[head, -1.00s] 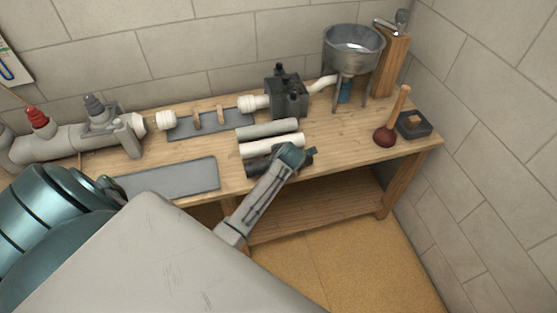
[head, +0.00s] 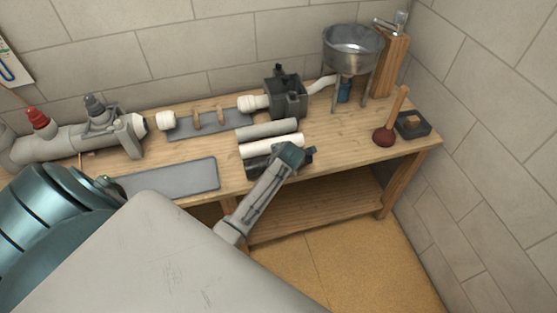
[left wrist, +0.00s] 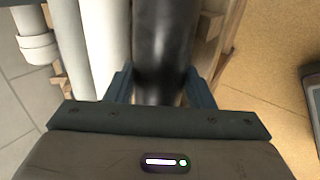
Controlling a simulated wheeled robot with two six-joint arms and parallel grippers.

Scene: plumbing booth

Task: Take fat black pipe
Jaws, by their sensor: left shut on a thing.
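The fat black pipe (head: 257,164) lies at the front edge of the wooden bench, in front of a white pipe (head: 270,146) and a grey pipe (head: 266,129). My left gripper (head: 284,160) is at the black pipe from above, and its body hides part of the pipe. In the left wrist view, the glossy black pipe (left wrist: 163,45) runs between the two fingers of the left gripper (left wrist: 160,88), which is shut on it. The white pipe (left wrist: 105,40) is just left of the fingers there. My right gripper is not in view.
A black box fitting (head: 287,97) and a metal funnel (head: 352,50) on legs stand behind the pipes. A plunger (head: 386,134) is at the right end. A grey mat (head: 180,178) lies left, with a large pipe assembly (head: 75,138) behind it.

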